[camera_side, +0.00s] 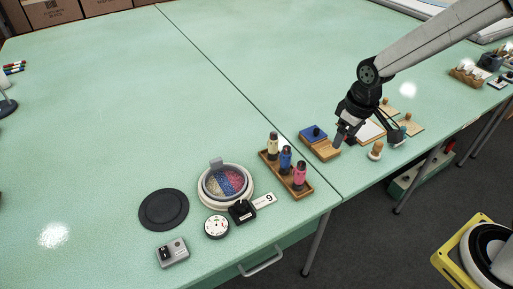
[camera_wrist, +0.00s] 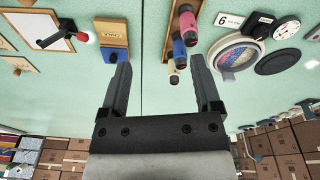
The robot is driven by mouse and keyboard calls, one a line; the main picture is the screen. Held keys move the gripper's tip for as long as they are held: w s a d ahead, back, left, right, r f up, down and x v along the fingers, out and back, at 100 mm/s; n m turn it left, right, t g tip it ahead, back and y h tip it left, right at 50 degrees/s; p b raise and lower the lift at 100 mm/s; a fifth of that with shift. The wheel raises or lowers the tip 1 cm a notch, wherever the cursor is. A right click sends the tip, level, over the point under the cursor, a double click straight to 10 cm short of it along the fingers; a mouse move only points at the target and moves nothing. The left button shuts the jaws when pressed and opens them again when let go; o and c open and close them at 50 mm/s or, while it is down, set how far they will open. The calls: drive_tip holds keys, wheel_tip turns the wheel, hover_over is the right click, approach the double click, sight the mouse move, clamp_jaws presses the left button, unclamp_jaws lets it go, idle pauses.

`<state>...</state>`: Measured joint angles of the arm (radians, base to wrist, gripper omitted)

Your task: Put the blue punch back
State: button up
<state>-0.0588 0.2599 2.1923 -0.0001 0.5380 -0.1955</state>
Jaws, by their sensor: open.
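The only blue tool-like cylinder, which I take for the blue punch (camera_side: 285,159), stands upright in a wooden rack (camera_side: 268,168) in the side view. It is between a cream one (camera_side: 272,146) and a pink one (camera_side: 299,177), all dark-topped. The wrist view also shows the blue one (camera_wrist: 179,48) in this row. My gripper (camera_side: 370,138) is open and empty, right of the rack and apart from it, in the side view. A wooden block with a blue top (camera_side: 312,133) lies between the rack and my gripper.
A round bowl with coloured contents (camera_side: 227,184), a black disc (camera_side: 163,209), a dial (camera_side: 216,227) and a "9" card (camera_side: 265,200) lie left of the rack. A small wooden peg (camera_side: 376,149) stands below my gripper. The table's left and back are mostly clear.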

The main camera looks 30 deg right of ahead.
drive_tip(key=s+d+m, duration=0.2)
drive_tip(key=s+m, duration=0.1)
drive_tip(key=s, duration=0.6)
drive_tip(key=shift+s+f+t, duration=0.2)
drive_tip(key=shift+s+t, duration=0.05)
drive_tip(key=shift+t, duration=0.15)
